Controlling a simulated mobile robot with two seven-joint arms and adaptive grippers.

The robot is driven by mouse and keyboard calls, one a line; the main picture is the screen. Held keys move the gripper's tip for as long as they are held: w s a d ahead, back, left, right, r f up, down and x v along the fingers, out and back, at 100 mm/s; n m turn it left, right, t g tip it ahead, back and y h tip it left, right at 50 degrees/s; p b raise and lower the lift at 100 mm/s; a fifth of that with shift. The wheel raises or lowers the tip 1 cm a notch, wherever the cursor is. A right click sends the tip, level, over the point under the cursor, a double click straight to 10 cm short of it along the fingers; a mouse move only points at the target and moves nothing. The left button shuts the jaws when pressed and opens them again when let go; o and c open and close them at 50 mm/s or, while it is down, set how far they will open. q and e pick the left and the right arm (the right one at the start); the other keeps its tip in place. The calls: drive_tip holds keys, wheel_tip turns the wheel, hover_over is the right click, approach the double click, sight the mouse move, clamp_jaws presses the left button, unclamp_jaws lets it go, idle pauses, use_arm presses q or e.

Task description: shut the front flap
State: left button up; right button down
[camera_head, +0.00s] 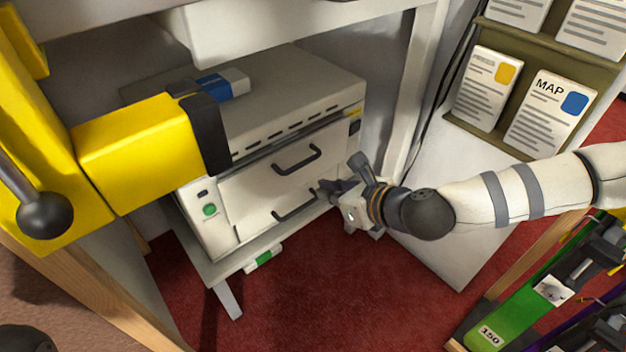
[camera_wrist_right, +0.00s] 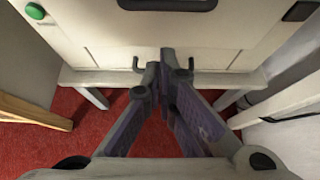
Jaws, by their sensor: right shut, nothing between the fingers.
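The white machine (camera_head: 230,185) stands on a low stand, with a green button at its left front. Its front has an upper panel (camera_head: 262,180) with a dark handle (camera_head: 298,160), and a second dark handle (camera_head: 295,208) sits lower down. A dark seam runs along the panel's top edge; I cannot tell whether the panel is flush. My right gripper (camera_head: 328,190) is shut and empty at the front's lower right. In the wrist view its fingertips (camera_wrist_right: 163,62) lie across the lower handle, hiding its middle; contact is unclear. My left gripper is not in view.
A yellow device (camera_head: 140,150) with a ball-ended lever covers the left foreground. A blue and white box (camera_head: 222,84) sits on the machine's top. A leaflet rack (camera_head: 490,131) stands at the right. Red carpet (camera_head: 330,290) lies open in front.

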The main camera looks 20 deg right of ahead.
drive_tip(key=w, duration=0.1)
drive_tip(key=w+a, duration=0.1)
drive_tip(key=w, duration=0.2)
drive_tip(key=shift+a+r, duration=0.25)
drive_tip(key=shift+r, duration=0.1)
drive_tip(key=shift+w+a+r, duration=0.25)
drive_tip(key=shift+w+r, duration=0.15)
drive_tip(key=shift+w, duration=0.3)
drive_tip(key=shift+f, duration=0.1)
